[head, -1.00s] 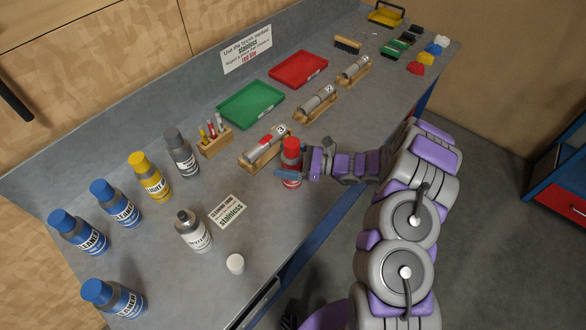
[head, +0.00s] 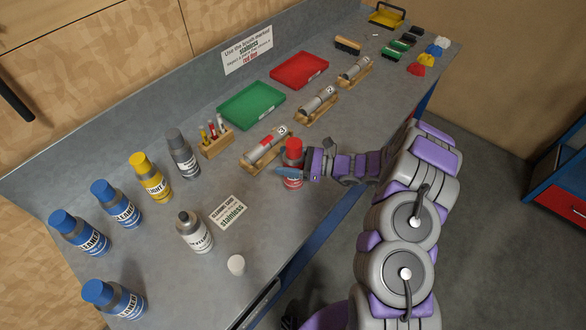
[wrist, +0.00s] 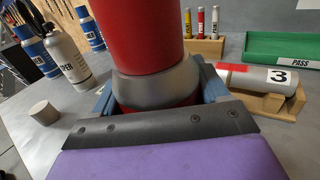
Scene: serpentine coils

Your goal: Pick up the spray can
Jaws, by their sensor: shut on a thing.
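A spray can with a red cap and red body (head: 292,151) stands upright at the bench's front edge in the head view. My gripper (head: 291,173) is shut around it from the right side. In the wrist view the red can (wrist: 145,30) fills the upper middle, with its grey shoulder between the blue fingers of my gripper (wrist: 158,97). The can's lower part is mostly hidden by the gripper. I cannot tell for certain whether its base touches the bench.
A wooden cradle with a cylinder marked 3 (head: 266,147) sits just behind the can. Several bottles, including a white one (head: 194,232), stand to the left. A sign (head: 229,212) lies nearby. Green (head: 251,104) and red (head: 298,70) trays lie farther back.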

